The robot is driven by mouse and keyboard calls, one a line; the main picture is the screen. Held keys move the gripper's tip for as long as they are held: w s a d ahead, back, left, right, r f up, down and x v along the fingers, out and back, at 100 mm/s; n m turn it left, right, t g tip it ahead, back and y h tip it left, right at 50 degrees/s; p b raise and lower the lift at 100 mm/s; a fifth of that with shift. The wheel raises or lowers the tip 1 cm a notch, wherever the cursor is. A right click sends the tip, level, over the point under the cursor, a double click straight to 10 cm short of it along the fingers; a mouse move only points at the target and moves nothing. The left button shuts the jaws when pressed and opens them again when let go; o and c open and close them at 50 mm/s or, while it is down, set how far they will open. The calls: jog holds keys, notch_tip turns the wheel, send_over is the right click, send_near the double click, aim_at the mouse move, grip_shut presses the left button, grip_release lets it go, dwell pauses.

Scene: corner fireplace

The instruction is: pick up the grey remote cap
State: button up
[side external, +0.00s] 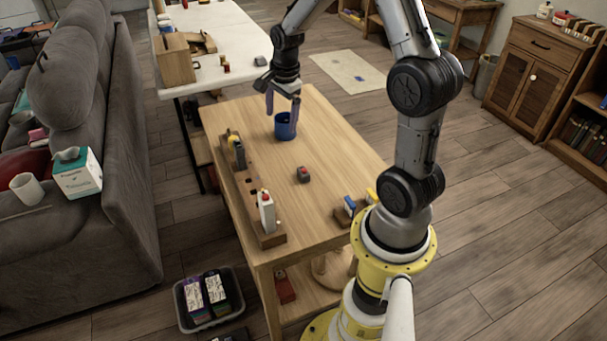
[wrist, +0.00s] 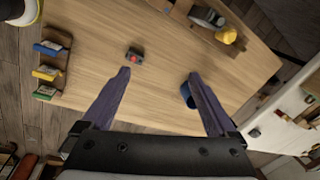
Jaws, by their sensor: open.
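A small dark grey block with a red top (side external: 303,174) lies on the bare middle of the wooden table; it looks like the grey remote cap, but it is too small to be sure. It also shows in the wrist view (wrist: 134,54), just beyond the left fingertip. My gripper (side external: 282,107) is open and empty, above the table's far part, over or beside a blue mug (side external: 285,126). In the wrist view the two purple-grey fingers (wrist: 159,73) are wide apart with bare wood between them. The right finger partly hides the blue mug (wrist: 187,95).
A long wooden rack (side external: 268,239) holding upright items lines the table's left edge. A small holder with blue, yellow and green items (wrist: 47,71) stands near the table's edge in the wrist view. A white table (side external: 225,41) stands behind. The wood around the grey block is clear.

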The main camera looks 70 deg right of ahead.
jog(key=m+g+y, duration=0.1)
jog(key=m+g, duration=0.1)
send_over(304, 169)
notch_tip(304, 169, down, 8)
notch_tip(304, 169, down, 14)
jog(key=shift+r, duration=0.2)
jog(key=c, duration=1.2)
